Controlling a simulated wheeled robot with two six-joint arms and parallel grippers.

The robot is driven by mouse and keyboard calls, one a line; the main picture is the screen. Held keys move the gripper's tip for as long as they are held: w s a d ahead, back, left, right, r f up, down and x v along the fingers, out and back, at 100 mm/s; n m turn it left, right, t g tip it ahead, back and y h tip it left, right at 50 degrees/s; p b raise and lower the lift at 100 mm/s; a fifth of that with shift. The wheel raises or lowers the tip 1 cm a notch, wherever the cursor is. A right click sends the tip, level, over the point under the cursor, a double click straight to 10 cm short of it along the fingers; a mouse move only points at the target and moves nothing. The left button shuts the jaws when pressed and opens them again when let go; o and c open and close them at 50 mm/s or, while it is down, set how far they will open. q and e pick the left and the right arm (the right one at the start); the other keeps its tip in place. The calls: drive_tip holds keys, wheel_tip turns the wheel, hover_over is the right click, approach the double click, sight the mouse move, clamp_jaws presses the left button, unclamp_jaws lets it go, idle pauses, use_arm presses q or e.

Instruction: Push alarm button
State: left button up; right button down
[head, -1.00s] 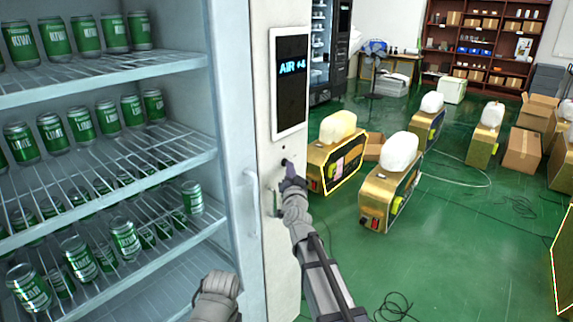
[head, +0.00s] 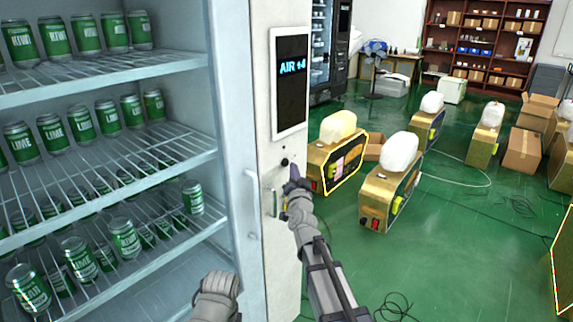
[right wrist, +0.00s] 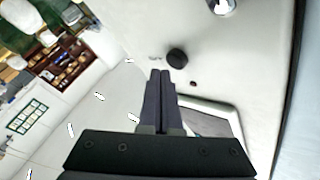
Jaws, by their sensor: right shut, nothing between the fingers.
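A round black button (head: 284,162) sits on the white front panel below the display; it also shows in the right wrist view (right wrist: 177,57), with faint print beside it too small to read. I cannot tell for sure that it is the alarm button. A small dark red dot (right wrist: 193,83) lies between it and the display. My right gripper (head: 294,174) is shut and empty, just right of and below the black button in the head view. In the right wrist view its fingertips (right wrist: 160,73) end just beside the button; contact does not show.
The display (head: 291,84) reads "AIR" and is above the button. A chrome fitting (right wrist: 222,5) is on the panel. Gold machines (head: 388,195) stand on the green floor to the right.

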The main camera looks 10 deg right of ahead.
drive_tip(key=s+d, duration=0.1)
drive_tip(key=s, duration=0.1)
drive_tip(key=s+d, duration=0.2)
idle(0.3)
idle(0.4)
drive_tip(key=s+a+f+n+g+y, duration=0.25)
drive_tip(key=s+f+g, duration=0.25)
drive_tip(key=f, duration=0.3)
drive_tip(key=s+a+f+n+g+y, duration=0.1)
drive_tip(key=s+a+f+n+g, duration=0.3)
drive_tip(key=f, duration=0.5)
drive_tip(key=s+f+n+g, duration=0.1)
drive_tip(key=s+f+g, duration=0.2)
drive_tip(key=s, duration=0.4)
drive_tip(key=s+f+n+g+h, duration=0.1)
drive_tip(key=s+f+g, duration=0.1)
drive_tip(key=s+g, duration=0.3)
drive_tip(key=s+f+n+g, duration=0.1)
drive_tip(key=s+f+g, duration=0.15)
drive_tip(key=s, duration=0.55)
drive_tip(key=s+a+n+h, duration=0.1)
drive_tip(key=s+a+n, duration=0.2)
drive_tip(key=a, duration=0.7)
drive_tip(key=shift+s+a+p, duration=0.3)
drive_tip(key=shift+s+p, duration=0.05)
drive_tip(key=shift+s, duration=0.6)
drive_tip(key=shift+r, duration=0.1)
